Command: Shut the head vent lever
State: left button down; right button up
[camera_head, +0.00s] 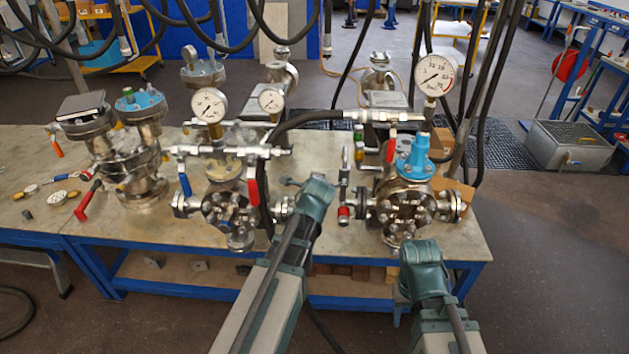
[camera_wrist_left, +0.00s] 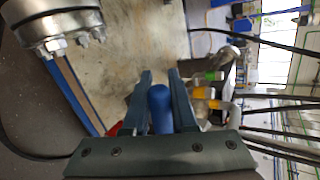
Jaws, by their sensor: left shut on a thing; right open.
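In the left wrist view, a blue rounded lever handle (camera_wrist_left: 161,108) stands between the two fingers of my left gripper (camera_wrist_left: 160,80), which is shut on it. In the head view, my left gripper (camera_head: 305,187) is above the table between the middle and right vessels; the handle it holds is hidden there. The right vessel (camera_head: 405,205) has a blue cap and a large gauge. The middle vessel (camera_head: 228,208) carries a hanging blue lever (camera_head: 185,185) and a red lever (camera_head: 253,191). My right gripper (camera_head: 424,256) is open and empty, in front of the right vessel; its fingertips barely show.
A third vessel (camera_head: 140,165) stands at the left of the table (camera_head: 480,250). Loose gauges and a red-handled part (camera_head: 88,202) lie at the table's left. Black hoses (camera_head: 495,90) hang at the right and overhead. A grey bin (camera_head: 570,145) stands on the floor.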

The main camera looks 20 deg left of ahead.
pick_arm(q)
jog(key=shift+f+n+h+b, duration=0.5)
jog(key=shift+f+h, duration=0.2)
jog(key=shift+f, duration=0.05)
pick_arm(e)
jog(key=shift+f, duration=0.65)
pick_arm(q)
jog(key=shift+d, duration=0.1)
jog(key=c, duration=0.7)
grip_release()
